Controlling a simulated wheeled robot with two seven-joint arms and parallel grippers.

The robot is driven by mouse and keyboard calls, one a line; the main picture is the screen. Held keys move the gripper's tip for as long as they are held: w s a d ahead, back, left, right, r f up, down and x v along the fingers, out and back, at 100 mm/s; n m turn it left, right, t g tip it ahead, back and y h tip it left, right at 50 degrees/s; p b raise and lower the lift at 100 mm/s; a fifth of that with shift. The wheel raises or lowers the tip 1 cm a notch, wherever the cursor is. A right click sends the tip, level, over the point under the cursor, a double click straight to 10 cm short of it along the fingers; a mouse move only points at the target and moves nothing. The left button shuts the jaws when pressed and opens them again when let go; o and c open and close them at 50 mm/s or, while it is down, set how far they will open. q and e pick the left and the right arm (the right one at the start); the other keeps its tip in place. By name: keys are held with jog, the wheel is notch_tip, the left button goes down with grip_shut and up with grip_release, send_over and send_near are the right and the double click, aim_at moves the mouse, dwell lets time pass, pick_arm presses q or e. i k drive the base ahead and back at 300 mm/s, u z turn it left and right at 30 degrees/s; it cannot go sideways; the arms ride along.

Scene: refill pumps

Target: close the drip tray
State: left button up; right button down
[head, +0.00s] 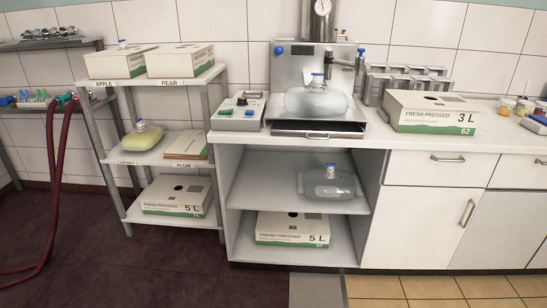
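The drip tray (345,130) is a flat dark tray with a light front edge at the base of the steel filling machine (290,70). It sticks out toward the counter's front edge, with a small handle (318,136) at its front. Neither of my grippers is in view.
A control box (238,110) stands left of the machine. A 3 L carton (430,112) stands to its right. The open cabinet below holds another clear pouch (330,183) and a 5 L carton (292,228). A shelf rack (150,80) stands at left. The floor in front is clear.

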aim_at(310, 129)
jog(key=u, duration=1.15)
jog(key=i, duration=1)
jog(key=z, duration=0.2)
